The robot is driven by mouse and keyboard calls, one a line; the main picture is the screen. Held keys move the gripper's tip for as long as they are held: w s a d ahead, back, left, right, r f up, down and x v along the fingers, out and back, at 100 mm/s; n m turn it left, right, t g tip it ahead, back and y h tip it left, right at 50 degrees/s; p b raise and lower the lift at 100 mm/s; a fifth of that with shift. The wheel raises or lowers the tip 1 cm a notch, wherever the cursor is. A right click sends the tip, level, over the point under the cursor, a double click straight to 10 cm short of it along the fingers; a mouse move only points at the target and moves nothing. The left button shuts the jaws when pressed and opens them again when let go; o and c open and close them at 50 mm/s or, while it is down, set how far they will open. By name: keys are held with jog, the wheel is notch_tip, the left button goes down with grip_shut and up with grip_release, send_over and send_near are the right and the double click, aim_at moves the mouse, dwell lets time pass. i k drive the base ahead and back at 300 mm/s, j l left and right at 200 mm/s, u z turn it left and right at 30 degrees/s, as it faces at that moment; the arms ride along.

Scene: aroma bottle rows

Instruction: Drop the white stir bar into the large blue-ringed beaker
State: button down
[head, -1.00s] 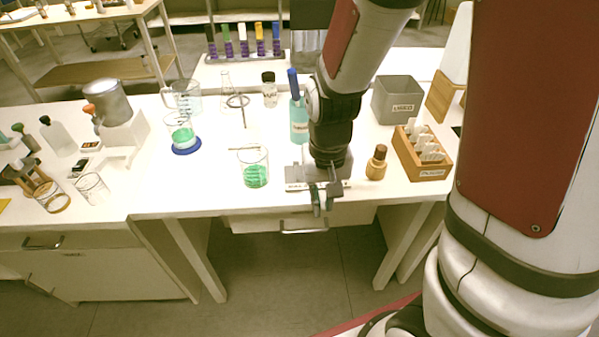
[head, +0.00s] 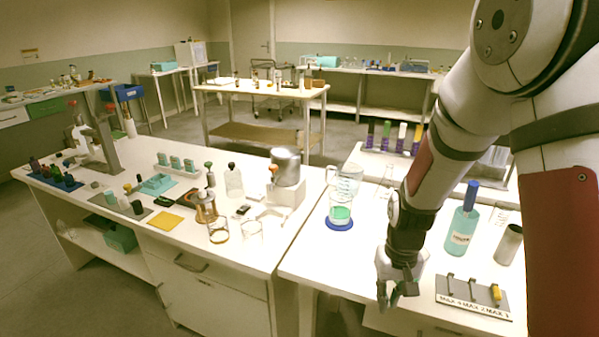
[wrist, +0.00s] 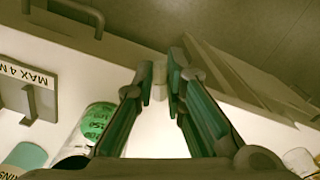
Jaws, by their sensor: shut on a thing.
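My gripper (head: 398,292) hangs over the front edge of the right bench. In the wrist view its fingertips (wrist: 160,82) are close together on a small pale piece, the white stir bar (wrist: 159,73) as far as I can tell. The blue-ringed beaker (head: 340,213) stands upright on the bench, left of and beyond my gripper, with green liquid low in it and a blue ring (head: 340,224) at its base. My gripper is well apart from it. A clear beaker with green markings (wrist: 97,120) shows at the left of the wrist view.
A labelled rack (head: 473,296) with a yellow piece is right of my gripper, with a blue-capped bottle (head: 462,225) behind it. A larger clear vessel (head: 346,180) stands just behind the blue-ringed beaker. The left bench holds an amber-ringed beaker (head: 219,232) and a clear beaker (head: 250,231).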

aim_at(338, 222)
jog(key=i+j+u, duration=0.2)
jog(key=j, duration=0.2)
jog(key=i+j+u, duration=0.2)
jog(key=j, duration=0.2)
jog(key=i+j+z, duration=0.2)
jog(key=z, duration=0.25)
jog(key=i+j+z, duration=0.15)
jog(key=z, duration=0.35)
